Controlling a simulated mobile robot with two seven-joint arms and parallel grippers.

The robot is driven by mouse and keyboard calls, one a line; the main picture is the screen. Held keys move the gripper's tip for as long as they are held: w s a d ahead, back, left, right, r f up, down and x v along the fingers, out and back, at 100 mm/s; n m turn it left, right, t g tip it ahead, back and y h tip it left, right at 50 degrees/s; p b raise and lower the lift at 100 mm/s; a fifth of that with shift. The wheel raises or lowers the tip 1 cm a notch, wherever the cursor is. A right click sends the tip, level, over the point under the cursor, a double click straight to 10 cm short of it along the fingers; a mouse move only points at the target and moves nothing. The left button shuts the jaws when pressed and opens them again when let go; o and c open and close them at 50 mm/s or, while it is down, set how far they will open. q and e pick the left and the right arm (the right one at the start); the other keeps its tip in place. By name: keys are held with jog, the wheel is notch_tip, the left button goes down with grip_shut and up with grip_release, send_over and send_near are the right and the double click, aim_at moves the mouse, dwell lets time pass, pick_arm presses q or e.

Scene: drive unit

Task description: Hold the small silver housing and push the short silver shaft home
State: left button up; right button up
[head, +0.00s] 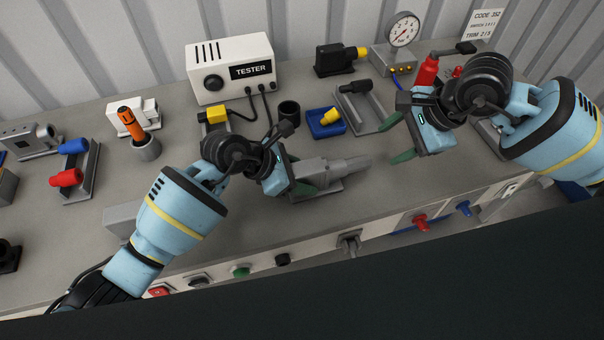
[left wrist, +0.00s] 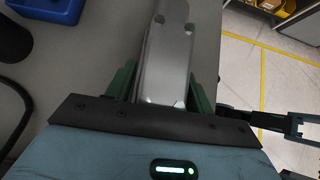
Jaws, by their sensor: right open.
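The small silver housing (head: 318,172) sits near the front of the bench in the middle of the head view. In the left wrist view the housing (left wrist: 166,62) lies between my green fingers. My left gripper (head: 302,174) is shut on it, with a finger along each side. A narrower silver piece (head: 357,162), which looks like the short shaft, sticks out from its right end; how deep it sits I cannot tell. My right gripper (head: 397,140) is open and empty, to the right of the shaft and apart from it.
A blue tray (head: 314,128) with a yellow-topped part and a grey fixture (head: 374,123) with a black handle stand behind the housing. The tester (head: 230,70) and a gauge (head: 403,29) are at the back. Knobs and a grey valve (head: 349,243) line the bench's front edge.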

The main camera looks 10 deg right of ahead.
pick_arm(q)
jog(key=shift+o, duration=1)
jog(key=v, duration=1.2)
